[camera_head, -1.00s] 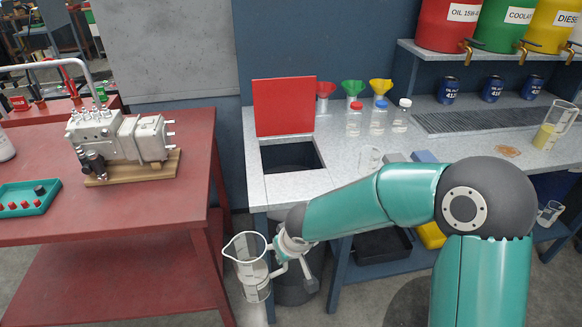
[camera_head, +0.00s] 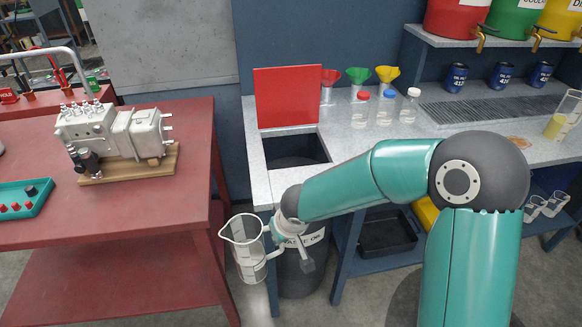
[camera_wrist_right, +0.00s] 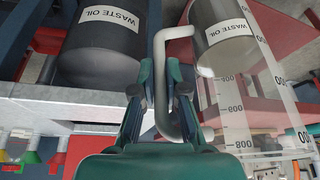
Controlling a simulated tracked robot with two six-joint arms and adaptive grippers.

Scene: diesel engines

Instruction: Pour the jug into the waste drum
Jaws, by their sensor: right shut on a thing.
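The clear graduated jug (camera_head: 246,250) hangs roughly upright in the gap between the red table and the grey-topped bench. My right gripper (camera_head: 282,236) is shut on its handle, which also shows between the fingers (camera_wrist_right: 158,92) in the wrist view. The jug wall with its marks (camera_wrist_right: 233,115) is to the right there. Any liquid in it is not clearly visible. The dark waste drum (camera_head: 300,275), labelled WASTE OIL, stands under the bench, behind the gripper, below a square opening (camera_head: 295,150). It also shows in the wrist view (camera_wrist_right: 100,50). My left gripper is not in view.
A raised red lid (camera_head: 288,97) stands behind the opening. Capped bottles (camera_head: 385,108) and funnels (camera_head: 357,77) are beside it. A metal pump (camera_head: 115,138) sits on the red table (camera_head: 190,210). Another jug with yellowish liquid (camera_head: 562,118) stands far right.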

